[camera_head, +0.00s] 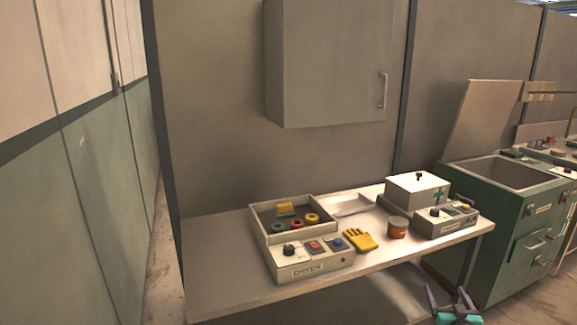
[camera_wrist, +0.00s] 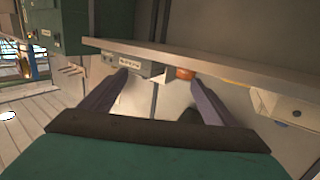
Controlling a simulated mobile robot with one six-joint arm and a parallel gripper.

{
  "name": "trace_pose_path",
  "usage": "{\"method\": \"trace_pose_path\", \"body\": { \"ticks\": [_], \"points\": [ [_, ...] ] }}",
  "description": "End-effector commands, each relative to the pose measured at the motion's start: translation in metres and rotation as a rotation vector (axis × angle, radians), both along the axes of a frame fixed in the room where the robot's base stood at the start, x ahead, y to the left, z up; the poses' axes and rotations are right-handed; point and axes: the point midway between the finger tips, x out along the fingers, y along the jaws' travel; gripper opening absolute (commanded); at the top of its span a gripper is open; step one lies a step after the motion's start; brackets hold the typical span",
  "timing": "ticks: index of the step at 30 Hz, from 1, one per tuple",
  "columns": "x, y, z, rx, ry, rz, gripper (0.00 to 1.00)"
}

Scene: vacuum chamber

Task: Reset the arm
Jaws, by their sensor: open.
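My gripper (camera_head: 454,300) shows at the bottom edge of the head view, right of centre, with its two fingers apart. It is low, in front of the table's right end, and touches nothing that I can see. In the wrist view my gripper (camera_wrist: 165,98) has its two dark purple fingers spread wide with nothing between them. The wrist picture is tilted, with the table edge (camera_wrist: 185,58) crossing above the fingers. Most of my arm is out of the head view.
The table (camera_head: 215,290) holds a dryer box (camera_head: 310,266), a yellow glove (camera_head: 358,240), an orange jar (camera_head: 397,227) and a white lidded box (camera_head: 416,191). A grey cabinet (camera_head: 325,65) hangs above. A green cabinet unit (camera_head: 520,225) stands at the right. Floor (camera_head: 535,300) is clear at lower right.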

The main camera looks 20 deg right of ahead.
Motion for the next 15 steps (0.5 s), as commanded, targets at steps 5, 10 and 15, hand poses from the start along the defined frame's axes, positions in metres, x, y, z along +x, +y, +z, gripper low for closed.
{"method": "trace_pose_path", "body": {
  "ticks": [5, 10, 15],
  "points": [
    [0.029, 0.026, -0.037, 0.041, 0.068, -0.056, 0.82],
    [0.048, 0.054, -0.075, 0.085, 0.153, -0.103, 0.82],
    [0.062, 0.089, -0.116, 0.136, 0.256, -0.136, 0.82]
  ]
}}
